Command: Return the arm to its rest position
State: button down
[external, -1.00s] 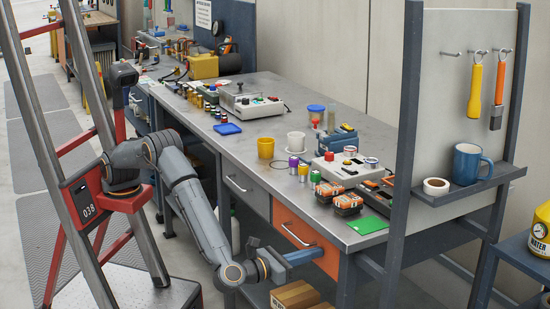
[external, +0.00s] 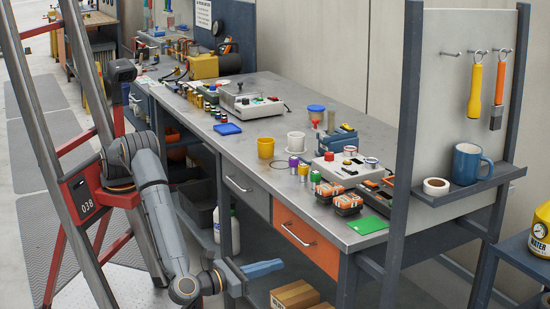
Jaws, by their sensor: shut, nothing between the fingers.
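My gripper (external: 264,268) is at the lower middle of the external view, at the end of my grey arm. It is shut and empty. It hangs in front of the workbench, below the level of the bench top and left of the orange drawer (external: 304,240). A gap shows between the gripper and the drawer front. My arm bends down from its mount on the red frame, with the wrist low near the bottom edge of the picture.
The workbench (external: 250,150) carries cups, jars, instruments and battery packs. A grey drawer (external: 243,184) sits left of the orange one. Cardboard boxes (external: 296,297) and a white bottle (external: 234,234) stand below. The floor aisle (external: 42,165) at left is clear.

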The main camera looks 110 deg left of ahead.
jog(key=s+a+f+n+g+h, duration=0.1)
jog(key=a+n+g, duration=0.1)
jog(key=a, duration=0.4)
jog(key=s+a+f+n+g, duration=0.1)
jog(key=s+a+n+g, duration=0.15)
jog(key=a, duration=0.35)
jog(key=s+a+f+n+g+h, duration=0.1)
jog(key=a+f+g, duration=0.15)
jog(key=a, duration=0.25)
jog(key=s+a+f+n+g+h, duration=0.1)
jog(key=s+a+n+g+h, duration=0.25)
jog(key=s+a+n, duration=0.45)
jog(key=s+a+f+n+g+h, duration=0.15)
jog(key=s+a+n+h, duration=0.35)
jog(key=s, duration=0.5)
jog(key=s+a+r+n+h, duration=0.1)
jog(key=s+a+r+n, duration=0.5)
jog(key=s, duration=0.4)
jog(key=s+a+r+n+h, duration=0.1)
jog(key=s+a+r+n, duration=0.2)
jog(key=s+a+n, duration=0.45)
jog(key=s+d+r+m+p, duration=0.2)
jog(key=d+r+m+p, duration=0.3)
jog(key=p, duration=1.4)
jog(key=shift+d+r+g, duration=0.4)
jog(key=shift+d+r, duration=1.75)
jog(key=shift+r, duration=0.65)
